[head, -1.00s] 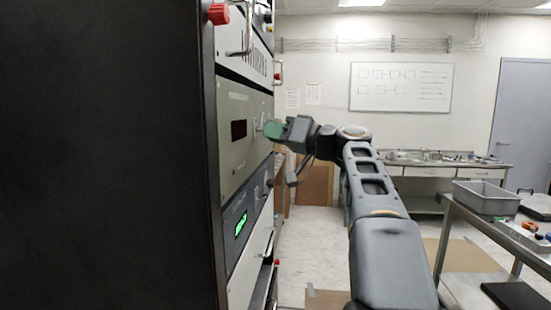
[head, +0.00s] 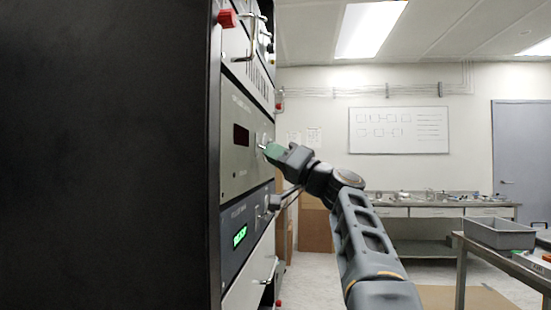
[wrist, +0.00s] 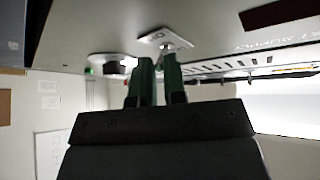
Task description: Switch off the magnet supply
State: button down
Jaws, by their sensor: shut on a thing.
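The magnet supply is the grey panel (head: 235,168) in the rack at left, with a dark, unlit display window (head: 241,135). In the wrist view, its small metal toggle lever (wrist: 168,47) stands on a light labelled plate (wrist: 155,38). My gripper (head: 271,152) is at the panel's right side. Its green fingers (wrist: 160,68) are shut on the toggle lever, which shows at their tips. The lever's position is partly hidden by the fingers. A black round knob (wrist: 112,63) sits beside the switch.
Below the supply is a blue panel with a lit green display (head: 239,236). A red knob (head: 227,18) and a metal handle (head: 247,40) stick out above. A grey bin (head: 498,233) stands on a bench at right. Floor between is clear.

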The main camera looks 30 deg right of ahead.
jog(key=shift+r, duration=0.1)
jog(key=c, duration=1.2)
grip_release()
jog(key=b+v, duration=0.3)
jog(key=v, duration=1.1)
